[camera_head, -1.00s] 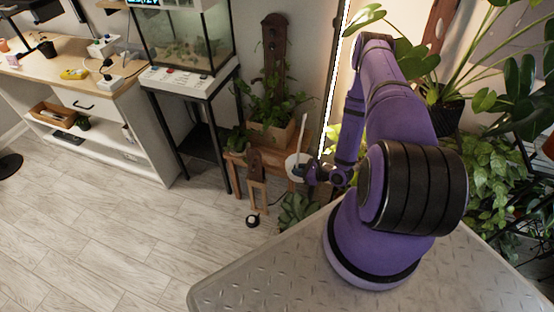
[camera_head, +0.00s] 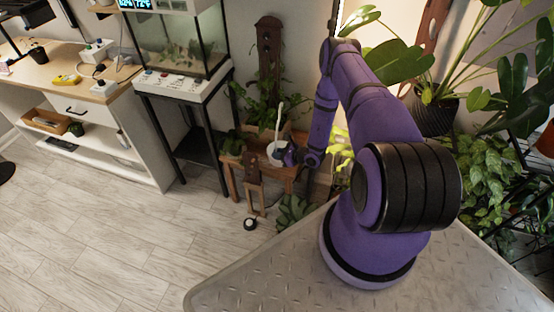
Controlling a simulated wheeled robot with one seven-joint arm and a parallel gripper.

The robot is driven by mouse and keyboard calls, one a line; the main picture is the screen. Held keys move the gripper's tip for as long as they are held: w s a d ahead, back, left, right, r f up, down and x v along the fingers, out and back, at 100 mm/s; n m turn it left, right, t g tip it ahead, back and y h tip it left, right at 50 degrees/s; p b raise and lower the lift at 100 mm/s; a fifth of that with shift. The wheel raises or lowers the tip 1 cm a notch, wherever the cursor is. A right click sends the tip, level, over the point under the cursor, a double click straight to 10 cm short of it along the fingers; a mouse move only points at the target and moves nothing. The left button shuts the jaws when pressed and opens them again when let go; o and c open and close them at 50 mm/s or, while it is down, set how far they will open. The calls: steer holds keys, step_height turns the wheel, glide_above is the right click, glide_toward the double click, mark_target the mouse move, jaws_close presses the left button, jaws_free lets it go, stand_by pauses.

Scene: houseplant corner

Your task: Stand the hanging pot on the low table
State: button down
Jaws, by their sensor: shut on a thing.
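The hanging pot (camera_head: 273,158) is small and white, with a thin pale hanger standing up from it. My gripper (camera_head: 284,155) is shut on the pot at its right side. The pot shows over the low wooden table (camera_head: 285,172), roughly upright. I cannot tell whether its base touches the tabletop, as the pot and gripper hide that area. The jaws themselves are small and partly hidden by the wrist.
Leafy plants (camera_head: 262,108) crowd the back of the low table, against the wall. A wooden stand (camera_head: 254,180) is at its front, with a spiky plant (camera_head: 292,210) on the floor nearby. A black-framed tank stand (camera_head: 180,120) is close on the left. The floor at front left is clear.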

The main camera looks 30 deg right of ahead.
steer(key=shift+w+f, duration=0.2)
steer(key=shift+w, duration=0.1)
steer(key=shift+f, duration=1.65)
steer(key=c, duration=1.2)
jaws_free()
steer(key=shift+o, duration=0.2)
steer(key=v, duration=1.2)
steer(key=shift+s, duration=0.1)
